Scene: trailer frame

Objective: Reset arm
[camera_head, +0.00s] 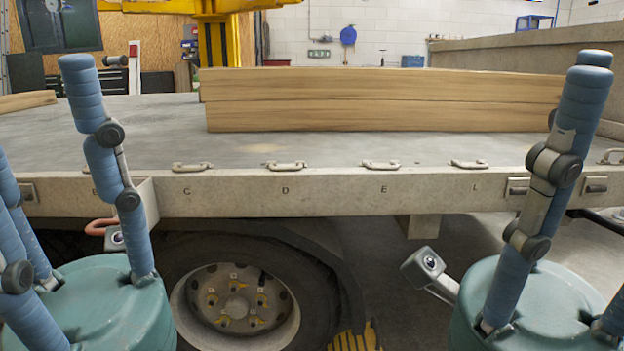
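My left gripper (58,195) is in the lower left foreground, with its teal palm low and its blue jointed fingers pointing up. The fingers stand apart with nothing between them, and some run out of the picture at left. My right gripper (568,200) is in the lower right foreground. One long finger points up and the base of another shows at the right edge. I see nothing held in it. Both grippers are in front of the flatbed trailer (330,192); whether they touch its edge cannot be told.
Long wooden beams (380,100) lie stacked on the trailer bed. Metal lashing rings (286,165) line its edge. A wheel (235,300) sits below, with a yellow ribbed object (355,338) beside it. A yellow machine (218,42) stands behind. The front of the bed is clear.

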